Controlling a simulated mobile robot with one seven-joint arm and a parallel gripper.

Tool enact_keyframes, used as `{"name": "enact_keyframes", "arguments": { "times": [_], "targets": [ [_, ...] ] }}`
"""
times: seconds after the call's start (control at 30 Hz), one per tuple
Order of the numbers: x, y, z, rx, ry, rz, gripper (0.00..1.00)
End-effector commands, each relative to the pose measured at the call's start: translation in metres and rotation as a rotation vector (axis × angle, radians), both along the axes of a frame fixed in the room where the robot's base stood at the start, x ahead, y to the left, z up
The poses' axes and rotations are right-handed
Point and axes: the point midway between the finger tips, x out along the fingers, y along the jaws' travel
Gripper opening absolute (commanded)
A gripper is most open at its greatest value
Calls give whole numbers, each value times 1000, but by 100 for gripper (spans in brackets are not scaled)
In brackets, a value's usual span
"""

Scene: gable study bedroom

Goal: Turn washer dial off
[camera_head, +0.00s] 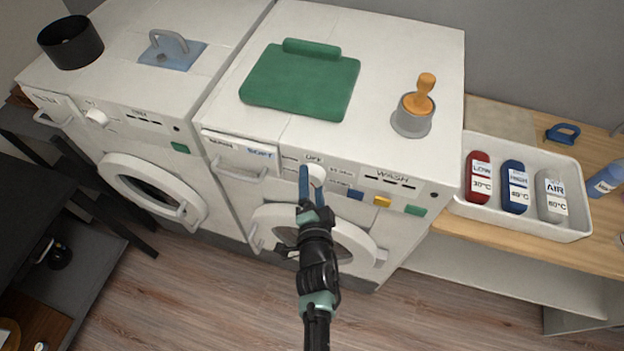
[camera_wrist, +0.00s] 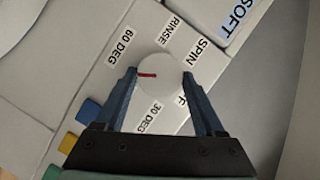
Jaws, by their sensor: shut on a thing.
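The right-hand washer (camera_head: 375,75) has a white round dial (camera_head: 317,172) on its front panel. In the wrist view the dial (camera_wrist: 165,88) has a red mark pointing left, nearest the 60 DEG label (camera_wrist: 118,52). RINSE (camera_wrist: 169,31), SPIN (camera_wrist: 200,52) and 30 DEG (camera_wrist: 148,118) labels surround it; the OFF label (camera_wrist: 183,100) is partly hidden by a finger. My gripper (camera_head: 311,182) is shut on the dial, with one blue finger on either side of it; its fingers also show in the wrist view (camera_wrist: 160,77).
Blue, yellow and green buttons (camera_head: 382,201) sit right of the dial. A detergent drawer (camera_head: 240,160) with a handle is to its left, and the round door (camera_head: 315,235) is below. A second machine (camera_head: 110,105) stands left. A white tray of bottles (camera_head: 575,233) is at right.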

Motion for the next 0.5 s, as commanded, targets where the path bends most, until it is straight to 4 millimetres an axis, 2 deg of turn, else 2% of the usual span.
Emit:
{"name": "enact_keyframes", "arguments": {
  "times": [0.5],
  "targets": [
    [0,1,0,-121,37,1,15]
  ]
}}
